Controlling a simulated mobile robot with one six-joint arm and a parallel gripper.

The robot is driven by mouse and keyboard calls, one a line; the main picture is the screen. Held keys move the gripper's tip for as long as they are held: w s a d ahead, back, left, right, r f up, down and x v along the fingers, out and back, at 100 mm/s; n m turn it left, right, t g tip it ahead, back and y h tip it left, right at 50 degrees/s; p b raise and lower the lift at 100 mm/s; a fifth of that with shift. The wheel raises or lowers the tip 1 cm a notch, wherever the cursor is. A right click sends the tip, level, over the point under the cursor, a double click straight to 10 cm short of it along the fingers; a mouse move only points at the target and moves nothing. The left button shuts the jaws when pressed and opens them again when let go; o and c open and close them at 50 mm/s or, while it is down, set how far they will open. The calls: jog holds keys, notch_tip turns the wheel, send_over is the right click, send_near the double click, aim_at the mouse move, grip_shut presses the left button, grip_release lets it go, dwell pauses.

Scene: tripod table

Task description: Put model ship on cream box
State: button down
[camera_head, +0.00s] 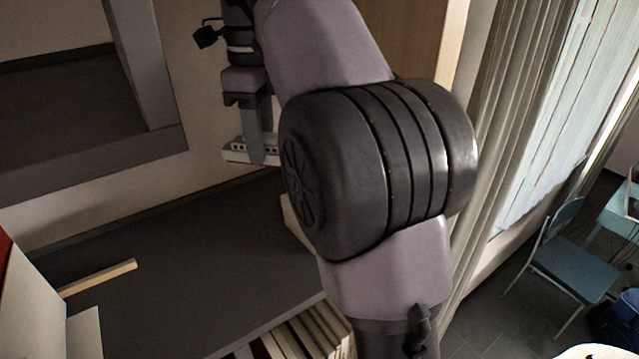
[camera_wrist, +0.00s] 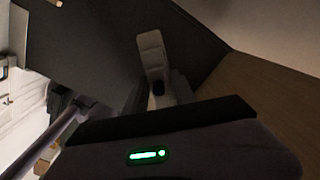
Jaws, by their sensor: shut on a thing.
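The model ship (camera_head: 238,149) is white with a row of small dark windows and a reddish lower edge. My gripper (camera_head: 262,150) is shut on it and holds it up, apart from the dark surface below. In the wrist view, a pale, narrow shape beyond the gripper body appears to be the ship (camera_wrist: 152,50), with a small dark part on it. A cream-coloured piece (camera_head: 296,224) shows below the ship, at the left of my arm. It may be the cream box, but my arm hides most of it.
A dark grey surface (camera_head: 170,260) spreads below, mostly bare. A wooden strip (camera_head: 98,278) lies on its left. A row of books (camera_head: 308,335) stands at the bottom. A grey-framed recess (camera_head: 150,65) is at upper left. Curtains and a blue chair (camera_head: 568,262) are at right.

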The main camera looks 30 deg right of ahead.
jog(key=s+d, duration=0.4)
jog(key=s, duration=0.1)
jog(key=s+d, duration=0.2)
jog(key=s, duration=0.1)
jog(key=shift+f, duration=0.1)
jog(key=f+b, duration=0.1)
jog(key=s+f, duration=0.1)
jog(key=f, duration=0.1)
jog(key=shift+s+d+f+b, duration=0.1)
jog(key=shift+d+f+b, duration=0.1)
jog(key=shift+b, duration=0.15)
jog(key=shift+w+f, duration=0.1)
jog(key=shift+w, duration=0.25)
jog(key=shift+s+f, duration=0.1)
jog(key=c, duration=1)
grip_release()
jog(key=shift+s, duration=0.1)
notch_tip(320, 180, up, 12)
jog(key=p, duration=0.6)
